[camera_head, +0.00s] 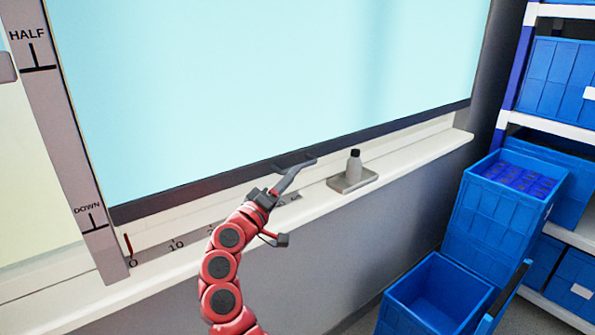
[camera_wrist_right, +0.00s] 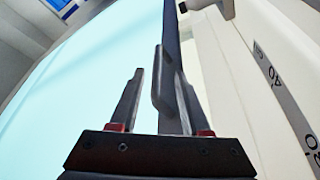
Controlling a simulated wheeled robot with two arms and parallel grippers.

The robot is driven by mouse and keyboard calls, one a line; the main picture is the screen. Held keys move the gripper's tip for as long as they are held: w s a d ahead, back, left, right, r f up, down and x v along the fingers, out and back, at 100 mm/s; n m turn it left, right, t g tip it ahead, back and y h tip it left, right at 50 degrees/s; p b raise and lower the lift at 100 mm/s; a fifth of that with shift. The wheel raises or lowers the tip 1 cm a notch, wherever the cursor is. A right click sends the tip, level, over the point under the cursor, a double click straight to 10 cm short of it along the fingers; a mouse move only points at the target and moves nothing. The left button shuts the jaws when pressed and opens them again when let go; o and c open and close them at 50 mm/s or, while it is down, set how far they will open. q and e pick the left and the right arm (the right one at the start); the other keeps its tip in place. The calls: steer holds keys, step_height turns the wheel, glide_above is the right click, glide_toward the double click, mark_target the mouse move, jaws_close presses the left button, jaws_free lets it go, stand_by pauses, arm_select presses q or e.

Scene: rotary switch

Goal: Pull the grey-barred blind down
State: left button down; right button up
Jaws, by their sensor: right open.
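The light blue blind (camera_head: 270,80) hangs over the window, with a dark grey bar (camera_head: 400,118) along its lower edge. The bar's left end is about level with the DOWN mark (camera_head: 90,220), just above the white sill (camera_head: 425,150). A small dark handle (camera_head: 293,158) sticks out from the bar. My right gripper (camera_head: 290,176) is at this handle. In the right wrist view the open fingers (camera_wrist_right: 160,100) stand either side of the handle (camera_wrist_right: 160,85) and bar; I cannot tell whether they touch it. My left gripper is out of view.
A grey bottle (camera_head: 353,168) stands in a small tray (camera_head: 352,183) on the sill, right of my gripper. A numbered scale (camera_head: 175,245) runs along the sill. Blue crates (camera_head: 495,215) and shelving fill the right side.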

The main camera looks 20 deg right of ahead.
steer(key=v, duration=1.2)
steer(key=shift+s+a+f, duration=0.2)
steer(key=shift+s+a, duration=0.05)
steer(key=shift+a, duration=0.05)
steer(key=shift+f, duration=0.1)
